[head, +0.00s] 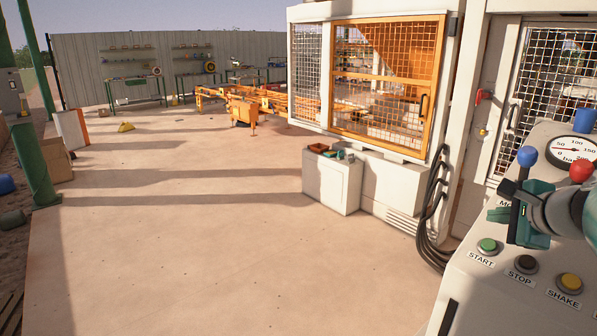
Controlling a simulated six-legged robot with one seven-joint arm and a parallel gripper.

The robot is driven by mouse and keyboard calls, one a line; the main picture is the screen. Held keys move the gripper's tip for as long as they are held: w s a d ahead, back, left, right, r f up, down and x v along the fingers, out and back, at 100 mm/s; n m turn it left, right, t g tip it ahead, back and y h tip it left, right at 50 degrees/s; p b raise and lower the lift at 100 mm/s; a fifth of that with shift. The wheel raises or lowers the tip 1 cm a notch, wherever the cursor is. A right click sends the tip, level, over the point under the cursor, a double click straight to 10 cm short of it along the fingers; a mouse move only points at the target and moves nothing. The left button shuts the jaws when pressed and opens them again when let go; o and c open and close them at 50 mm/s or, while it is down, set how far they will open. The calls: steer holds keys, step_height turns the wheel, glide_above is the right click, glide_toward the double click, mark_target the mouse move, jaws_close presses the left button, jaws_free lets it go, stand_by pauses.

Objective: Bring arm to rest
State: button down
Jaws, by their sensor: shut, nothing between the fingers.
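My gripper (514,197) is at the right side of the head view, over the sloped control panel (478,283). It is shut and holds nothing. My forearm comes in from the right edge. A blue ball knob (527,156) shows just behind the gripper, and a red ball knob (581,171) stands to its right. Whether the gripper touches the panel or a lever cannot be told.
A pressure gauge (573,153) stands at the panel's back. The caged press (385,85) with an orange door frame is behind, with a white cabinet (331,184) and black cables (432,210). An orange machine (245,104) stands farther back. The concrete floor (200,250) at left is clear.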

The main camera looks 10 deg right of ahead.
steer(key=s+a+f+n+g+y, duration=0.1)
steer(key=a+f+n+g+y, duration=0.15)
steer(key=a+n, duration=0.6)
steer(key=s+a+f+n+g+y, duration=0.1)
steer(key=a+f+n, duration=0.3)
steer(key=a, duration=1)
steer(key=s+a+f+n+g+h, duration=0.2)
steer(key=s+a+f+n, duration=0.5)
steer(key=s+a+n, duration=0.2)
steer(key=shift+a+n, duration=0.85)
steer(key=shift+a, duration=0.35)
